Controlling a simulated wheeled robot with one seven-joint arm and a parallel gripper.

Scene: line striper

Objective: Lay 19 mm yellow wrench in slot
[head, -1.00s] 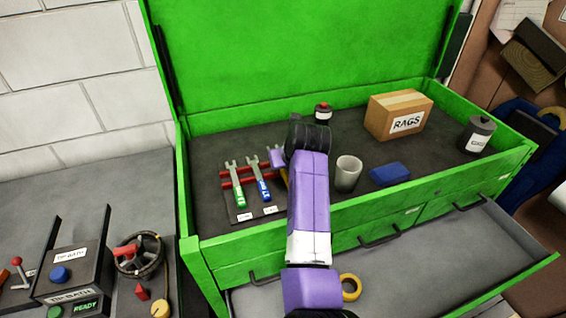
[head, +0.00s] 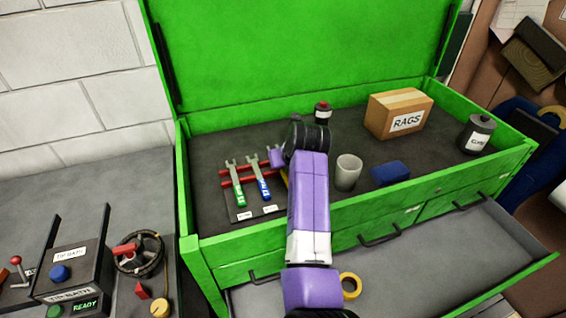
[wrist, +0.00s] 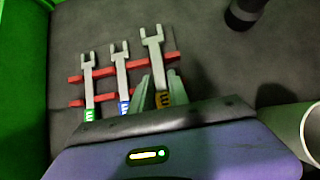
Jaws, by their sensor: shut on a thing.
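In the wrist view, my gripper (wrist: 160,90) is shut on the yellow wrench (wrist: 153,50), with its two fingers on either side of the handle near the yellow label. The wrench's open jaw points away, and its shank crosses over the upper red rail of the rack (wrist: 105,72), near its right end. I cannot tell whether it rests in the slot or hangs just above. The green wrench (wrist: 88,75) and the blue wrench (wrist: 121,70) lie side by side on the rack to its left. In the head view, my arm hides most of the yellow wrench.
The rack stands in the open green tool chest (head: 190,215). A grey cup (head: 348,172), a blue block (head: 390,173), a RAGS box (head: 398,115), a grey can (head: 476,134) and a red-topped bottle (head: 322,113) stand to the right. A drawer (head: 430,265) is open in front, holding a yellow ring (head: 351,287).

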